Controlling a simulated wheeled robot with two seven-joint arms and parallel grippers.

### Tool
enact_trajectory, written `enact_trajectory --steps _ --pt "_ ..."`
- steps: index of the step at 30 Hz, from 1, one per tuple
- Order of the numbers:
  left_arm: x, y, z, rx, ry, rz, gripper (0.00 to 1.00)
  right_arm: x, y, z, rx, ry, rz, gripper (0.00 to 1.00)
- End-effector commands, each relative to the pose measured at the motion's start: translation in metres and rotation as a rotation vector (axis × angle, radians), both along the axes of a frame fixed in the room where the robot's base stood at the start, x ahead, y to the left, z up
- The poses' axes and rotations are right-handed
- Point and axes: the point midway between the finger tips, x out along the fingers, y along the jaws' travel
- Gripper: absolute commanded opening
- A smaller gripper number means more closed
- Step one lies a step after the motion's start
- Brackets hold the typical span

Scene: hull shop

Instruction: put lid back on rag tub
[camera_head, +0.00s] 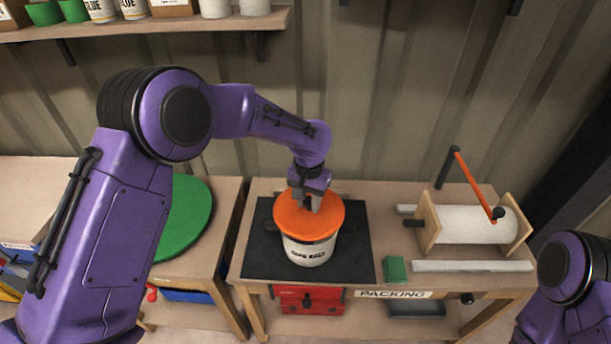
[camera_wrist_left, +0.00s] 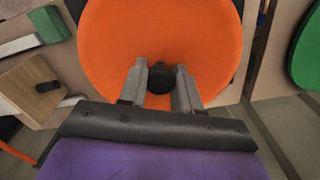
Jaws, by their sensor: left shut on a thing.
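The orange round lid (camera_head: 292,222) with a dark knob (camera_wrist_left: 160,78) is over the mouth of the white rag tub (camera_head: 308,252). The tub stands upright on a black mat (camera_head: 262,262) on the packing bench. My left gripper (camera_head: 312,203) points down from above and is shut on the lid's knob. In the wrist view, the fingers of my left gripper (camera_wrist_left: 160,85) are on either side of the knob, and the lid (camera_wrist_left: 110,40) hides the tub. I cannot tell whether the lid rests on the rim or is slightly above it. My right gripper is out of view.
Right of the tub are a green block (camera_head: 395,268), a pale bar (camera_head: 470,266) and a white roll (camera_head: 465,225) in a wooden stand with an orange crank. A green disc (camera_head: 184,218) lies on the left bench. A shelf (camera_head: 150,25) with tubs is above.

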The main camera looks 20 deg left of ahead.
Motion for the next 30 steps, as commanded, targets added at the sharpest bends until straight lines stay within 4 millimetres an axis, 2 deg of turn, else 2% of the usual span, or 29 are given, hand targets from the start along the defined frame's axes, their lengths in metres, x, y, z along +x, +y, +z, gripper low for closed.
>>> enact_trajectory --steps 1,4,11,22,30 --pt "0.01 0.001 0.01 -0.001 -0.002 0.001 0.02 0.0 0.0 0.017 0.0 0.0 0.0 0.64" --pt "0.02 0.003 0.006 0.004 -0.009 0.004 0.02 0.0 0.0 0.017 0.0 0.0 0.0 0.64" --pt "0.02 0.004 -0.009 0.006 -0.01 0.006 0.02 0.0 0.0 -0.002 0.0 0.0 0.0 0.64" --pt "0.02 0.005 -0.042 0.006 -0.012 0.007 0.02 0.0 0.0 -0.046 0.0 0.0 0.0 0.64" --pt "0.02 0.004 -0.058 0.006 -0.011 0.008 0.02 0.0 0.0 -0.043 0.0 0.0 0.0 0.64"
